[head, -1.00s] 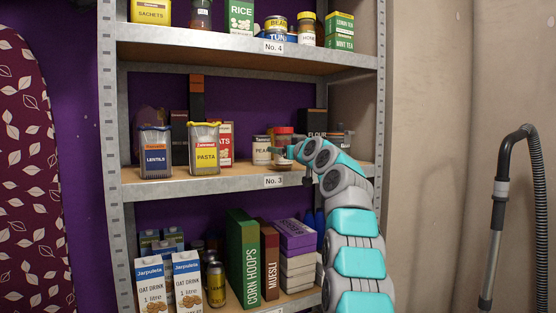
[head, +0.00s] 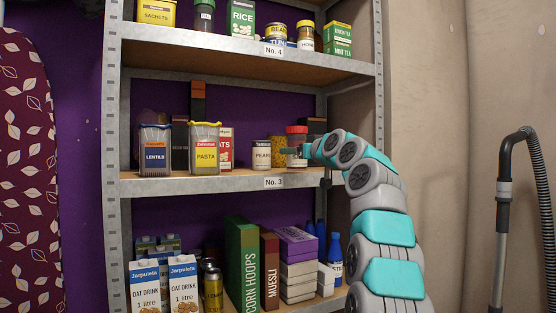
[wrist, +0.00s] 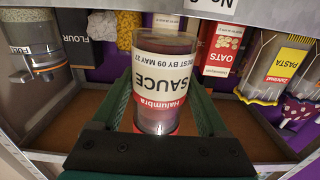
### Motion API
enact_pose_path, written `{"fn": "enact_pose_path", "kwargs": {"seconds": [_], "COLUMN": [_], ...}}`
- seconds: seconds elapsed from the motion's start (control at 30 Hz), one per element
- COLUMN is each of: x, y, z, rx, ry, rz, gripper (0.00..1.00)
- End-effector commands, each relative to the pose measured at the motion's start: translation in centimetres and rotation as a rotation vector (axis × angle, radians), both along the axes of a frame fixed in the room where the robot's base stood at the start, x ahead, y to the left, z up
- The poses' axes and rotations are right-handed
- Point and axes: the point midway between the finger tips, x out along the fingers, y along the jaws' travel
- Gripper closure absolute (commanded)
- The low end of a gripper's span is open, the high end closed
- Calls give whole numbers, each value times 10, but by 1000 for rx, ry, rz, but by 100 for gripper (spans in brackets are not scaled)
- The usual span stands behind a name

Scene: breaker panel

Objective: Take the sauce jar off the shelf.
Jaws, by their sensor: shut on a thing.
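The sauce jar (wrist: 165,80) is a clear jar of dark red sauce with a white and red label. It fills the middle of the wrist view, upside down in that picture. My gripper (wrist: 155,105) is shut on it, with a green finger along each side. In the head view, the jar (head: 297,130) shows its red lid at the front right of shelf No. 3, and my gripper (head: 291,150) covers part of its body. I cannot tell whether its base touches the shelf.
A pears can (head: 262,154) stands left of the jar, with a yellow item (head: 278,151) between them. Pasta (head: 205,150) and lentils (head: 155,152) containers stand further left. Shelf No. 4 (head: 225,37) is overhead. The right upright (head: 380,100) is close to my arm.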

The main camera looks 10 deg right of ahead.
Motion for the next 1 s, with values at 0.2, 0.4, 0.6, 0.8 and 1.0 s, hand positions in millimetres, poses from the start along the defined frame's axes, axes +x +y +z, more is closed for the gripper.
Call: {"fn": "enact_pose_path", "kwargs": {"seconds": [0.2, 0.4, 0.6, 0.8, 1.0], "x": [-22, -43, -62, -80, -90], "y": [-7, -13, -20, -25, -28], "z": [-4, -2, -4, -2, -2], "rx": [1, 1, 1, 0, 0], "ry": [-1, -3, -2, 0, -1], "rz": [1, 1, 0, 2, 2], "gripper": [100, 100, 100, 100, 100]}}
